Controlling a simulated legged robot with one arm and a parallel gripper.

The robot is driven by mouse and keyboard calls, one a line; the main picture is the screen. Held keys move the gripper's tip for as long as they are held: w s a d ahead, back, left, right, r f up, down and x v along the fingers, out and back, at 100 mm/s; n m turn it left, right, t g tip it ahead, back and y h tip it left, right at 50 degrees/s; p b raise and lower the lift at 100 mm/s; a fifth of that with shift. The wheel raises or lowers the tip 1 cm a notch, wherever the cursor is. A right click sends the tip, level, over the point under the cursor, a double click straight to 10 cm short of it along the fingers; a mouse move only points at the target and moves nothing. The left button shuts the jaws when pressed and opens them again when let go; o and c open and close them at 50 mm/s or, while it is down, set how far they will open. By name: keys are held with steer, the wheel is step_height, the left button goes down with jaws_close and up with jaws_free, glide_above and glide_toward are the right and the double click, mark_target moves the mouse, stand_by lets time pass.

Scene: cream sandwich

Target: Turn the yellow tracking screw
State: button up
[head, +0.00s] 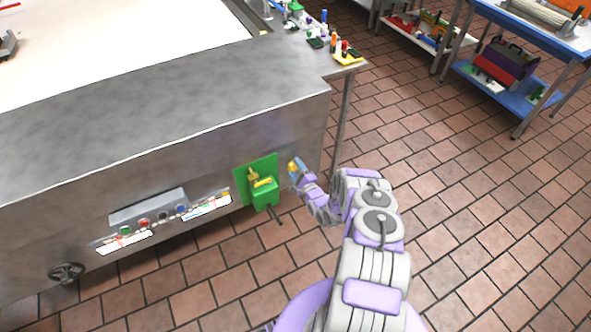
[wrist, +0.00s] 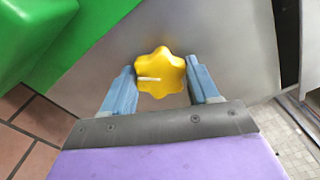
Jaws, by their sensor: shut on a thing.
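The yellow tracking screw (wrist: 160,72) is a lobed knob with a white line across its face, seen in the wrist view against the grey metal side of the machine. In the head view the screw (head: 293,166) is small, on the machine's side near its right corner. My gripper (wrist: 165,85) has its two blue fingers on either side of the knob and is shut on it. In the head view my gripper (head: 297,172) reaches the machine's side from the right. The shaft behind the knob is hidden.
A green plate with a green box (head: 264,192) sits just left of the screw; its green body also fills the wrist view's upper left (wrist: 50,35). The machine's control panel (head: 150,210) is further left. Shelves (head: 520,60) stand at upper right. The tiled floor (head: 470,200) is clear.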

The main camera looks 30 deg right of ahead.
steer(key=shift+s+d+f+m, duration=0.1)
steer(key=shift+m, duration=0.9)
steer(key=shift+d+f+m, duration=0.1)
steer(key=shift+m, duration=0.9)
steer(key=o, duration=0.8)
steer(key=shift+f, duration=0.1)
steer(key=shift+o, duration=1.3)
steer(key=shift+s+a, duration=0.1)
steer(key=shift+s, duration=0.05)
steer(key=s+p, duration=0.2)
steer(key=s, duration=1.5)
steer(key=shift+d, duration=0.4)
